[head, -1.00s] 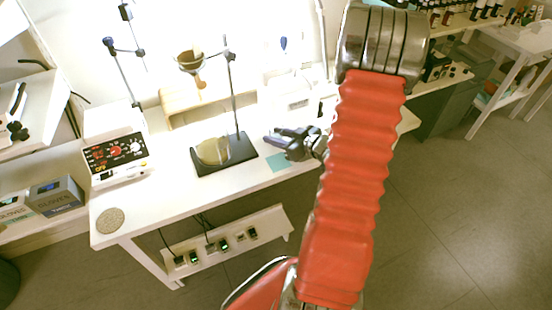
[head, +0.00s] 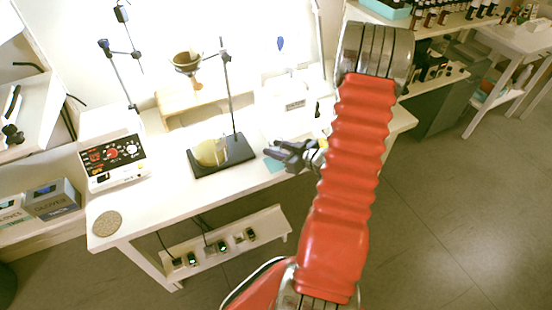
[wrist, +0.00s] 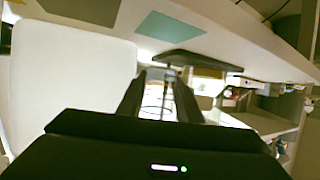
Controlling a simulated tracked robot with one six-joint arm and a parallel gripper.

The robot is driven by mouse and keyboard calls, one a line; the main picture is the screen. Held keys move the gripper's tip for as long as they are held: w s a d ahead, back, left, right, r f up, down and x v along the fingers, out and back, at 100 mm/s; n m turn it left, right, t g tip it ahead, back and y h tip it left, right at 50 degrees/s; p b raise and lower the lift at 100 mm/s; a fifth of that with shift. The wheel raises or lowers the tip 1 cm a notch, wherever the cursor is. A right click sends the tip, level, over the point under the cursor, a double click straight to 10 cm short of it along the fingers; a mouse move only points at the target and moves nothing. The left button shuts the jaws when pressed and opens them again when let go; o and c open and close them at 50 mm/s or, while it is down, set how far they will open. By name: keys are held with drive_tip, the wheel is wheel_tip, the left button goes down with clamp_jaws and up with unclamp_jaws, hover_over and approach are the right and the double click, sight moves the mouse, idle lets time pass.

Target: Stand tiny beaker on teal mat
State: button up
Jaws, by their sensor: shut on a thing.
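The teal mat (head: 274,166) lies on the white bench, near its front edge and right of the stand's black base; my gripper partly covers it in the head view. In the wrist view the mat (wrist: 170,26) is whole and bare, at the top centre. My gripper (head: 273,149) is over the mat's far side in the head view. In the wrist view my gripper (wrist: 158,82) is shut on a small clear glass thing (wrist: 154,97), which seems to be the tiny beaker. Its outline is faint, and I cannot make it out in the head view.
A control box (head: 115,158) and a round cork pad (head: 107,223) are farther left. A wooden shelf (head: 182,103) stands behind.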

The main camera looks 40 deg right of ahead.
sight(276, 163)
drive_tip(key=shift+f, duration=0.35)
drive_tip(key=shift+f, duration=2.1)
drive_tip(key=shift+f, duration=0.15)
drive_tip(key=o, duration=1)
drive_tip(key=shift+o, duration=0.2)
drive_tip(key=shift+s+d+r, duration=0.15)
drive_tip(key=shift+s+r, duration=0.2)
drive_tip(key=shift+s, duration=0.05)
drive_tip(key=v, duration=1.1)
